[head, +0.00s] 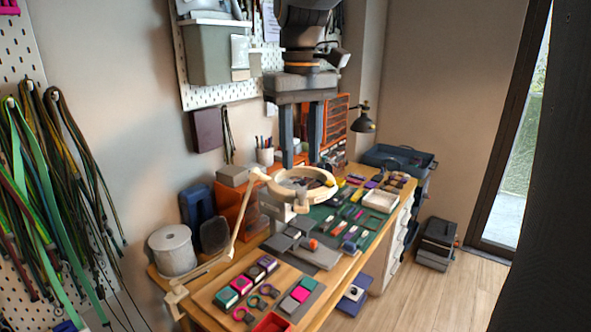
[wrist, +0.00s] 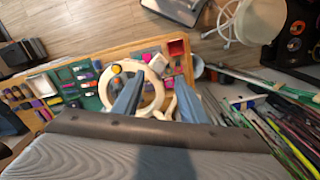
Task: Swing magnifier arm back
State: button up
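The magnifier (head: 327,193) is a cream ring on a jointed cream arm (head: 240,222). The arm rises from a clamp (head: 177,297) at the bench's front left edge, and the ring hangs over the middle of the bench. My gripper (head: 301,165) points down with its two grey fingers apart, just above or behind the ring in the head view. The wrist view shows the ring (wrist: 104,88) beyond the fingers, its right side seen between them. Nothing is visibly held; I cannot tell whether a finger touches the ring.
The wooden bench (head: 345,290) carries a green mat (head: 372,240), several coloured blocks, a white tray (head: 380,201) and a red tray (head: 272,323). A cord spool (head: 173,251) and orange drawers (head: 237,205) stand along the wall. Cords (head: 40,190) hang at left.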

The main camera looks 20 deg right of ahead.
aim_at(301, 192)
jog(key=shift+d+f+p, duration=0.1)
jog(key=shift+f+p, duration=0.9)
jog(key=shift+f, duration=2.65)
grip_shut()
